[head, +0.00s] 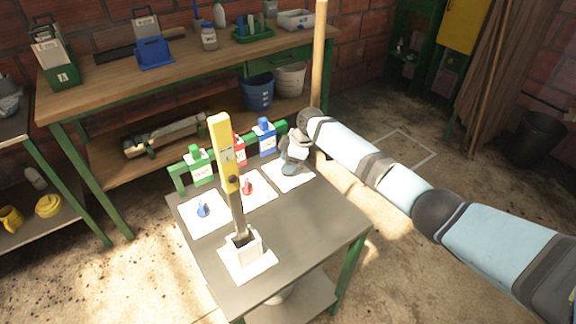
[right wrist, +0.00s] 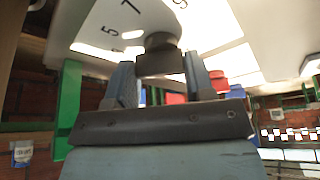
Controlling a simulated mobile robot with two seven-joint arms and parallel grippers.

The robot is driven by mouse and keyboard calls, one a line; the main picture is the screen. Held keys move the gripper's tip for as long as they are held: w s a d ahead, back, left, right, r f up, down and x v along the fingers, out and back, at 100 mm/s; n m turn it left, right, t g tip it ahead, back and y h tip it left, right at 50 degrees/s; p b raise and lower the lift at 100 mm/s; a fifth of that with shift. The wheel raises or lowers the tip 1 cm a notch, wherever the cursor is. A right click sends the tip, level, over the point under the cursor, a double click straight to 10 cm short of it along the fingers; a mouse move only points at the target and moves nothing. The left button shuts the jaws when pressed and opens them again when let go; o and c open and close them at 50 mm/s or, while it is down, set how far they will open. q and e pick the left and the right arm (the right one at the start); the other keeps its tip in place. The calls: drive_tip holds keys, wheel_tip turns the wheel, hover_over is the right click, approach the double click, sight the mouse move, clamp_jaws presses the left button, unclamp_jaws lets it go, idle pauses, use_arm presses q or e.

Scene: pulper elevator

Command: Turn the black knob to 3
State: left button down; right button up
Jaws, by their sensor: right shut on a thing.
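The black knob (right wrist: 160,62) sits on a white dial plate with numerals in the right wrist view; 5, 7 and part of a 9 show. My right gripper (right wrist: 160,70) has its two fingers on either side of the knob and is shut on it. In the head view, my right gripper (head: 290,167) points down at the right white plate (head: 292,181) on the grey table and hides the knob. The numeral 3 and the knob's pointer cannot be made out. My left gripper is not in view.
A blue knob (head: 203,210) and a red knob (head: 247,188) stand on white plates to the left. A tall yellow lever (head: 226,150) rises from a white base at the table's front. Green, red and blue containers line the table's back edge. The table's right front is clear.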

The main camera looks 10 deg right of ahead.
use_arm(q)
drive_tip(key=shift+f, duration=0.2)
use_arm(e)
drive_tip(key=shift+n+g, duration=0.3)
drive_tip(key=shift+n, duration=0.2)
drive_tip(key=o, duration=0.9)
drive_tip(key=shift+r, duration=0.1)
use_arm(q)
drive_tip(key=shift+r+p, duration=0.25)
drive_tip(key=shift+p, duration=0.35)
use_arm(e)
drive_tip(key=shift+v, duration=6.8)
